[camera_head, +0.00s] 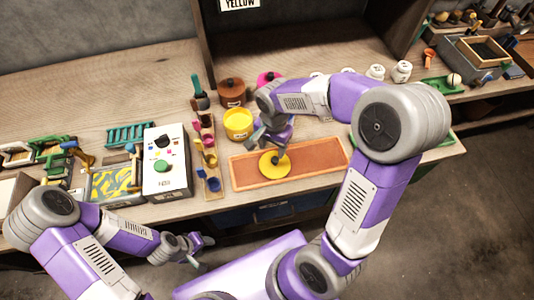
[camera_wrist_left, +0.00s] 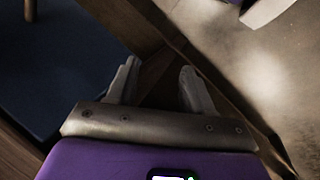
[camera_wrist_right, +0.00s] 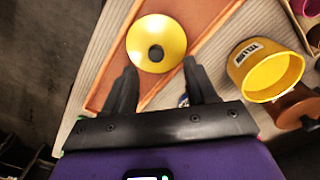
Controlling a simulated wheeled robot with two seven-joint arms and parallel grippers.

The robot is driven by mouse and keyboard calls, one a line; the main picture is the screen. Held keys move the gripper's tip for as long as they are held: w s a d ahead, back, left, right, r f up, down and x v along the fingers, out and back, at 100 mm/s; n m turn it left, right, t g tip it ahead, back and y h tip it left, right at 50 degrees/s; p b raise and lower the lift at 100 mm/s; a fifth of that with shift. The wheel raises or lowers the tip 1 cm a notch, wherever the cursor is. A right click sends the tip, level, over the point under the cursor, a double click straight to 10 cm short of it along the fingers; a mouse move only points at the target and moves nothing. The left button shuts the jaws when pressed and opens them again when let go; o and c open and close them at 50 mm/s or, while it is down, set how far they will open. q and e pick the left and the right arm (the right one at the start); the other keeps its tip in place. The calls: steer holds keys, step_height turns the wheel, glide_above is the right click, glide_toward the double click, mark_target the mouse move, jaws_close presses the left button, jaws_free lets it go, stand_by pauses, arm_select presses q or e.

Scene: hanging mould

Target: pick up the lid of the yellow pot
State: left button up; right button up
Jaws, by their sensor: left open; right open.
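The yellow lid (camera_head: 274,165), a round disc with a dark knob, lies on the orange-brown tray (camera_head: 325,152) on the bench. It also shows in the right wrist view (camera_wrist_right: 157,43), just beyond my right fingertips. The yellow pot (camera_head: 238,122) stands open behind the tray; in the right wrist view the pot (camera_wrist_right: 265,72) is at the right, with a label on its side. My right gripper (camera_head: 268,140) is open and empty, over the tray beside the lid. My left gripper (camera_head: 200,250) is open and empty, low in front of the bench edge.
A brown pot (camera_head: 231,92) and a pink pot (camera_head: 268,78) stand behind the yellow pot. A wooden rack of small coloured cups (camera_head: 209,160) lies left of the tray. A white box (camera_head: 165,165) with a green knob stands further left.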

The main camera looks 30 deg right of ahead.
mark_target(275, 159)
steer(key=shift+w+d+f, duration=0.15)
steer(key=shift+w+d, duration=0.05)
steer(key=f, duration=0.1)
steer(key=f+b, duration=0.1)
steer(key=f, duration=0.1)
steer(key=f+b, duration=0.1)
steer(key=f, duration=0.1)
steer(key=shift+s+d+f, duration=0.25)
steer(key=shift+s+d, duration=0.1)
steer(key=shift+f+b, duration=0.3)
steer(key=shift+f, duration=0.3)
steer(key=shift+c, duration=0.3)
jaws_close()
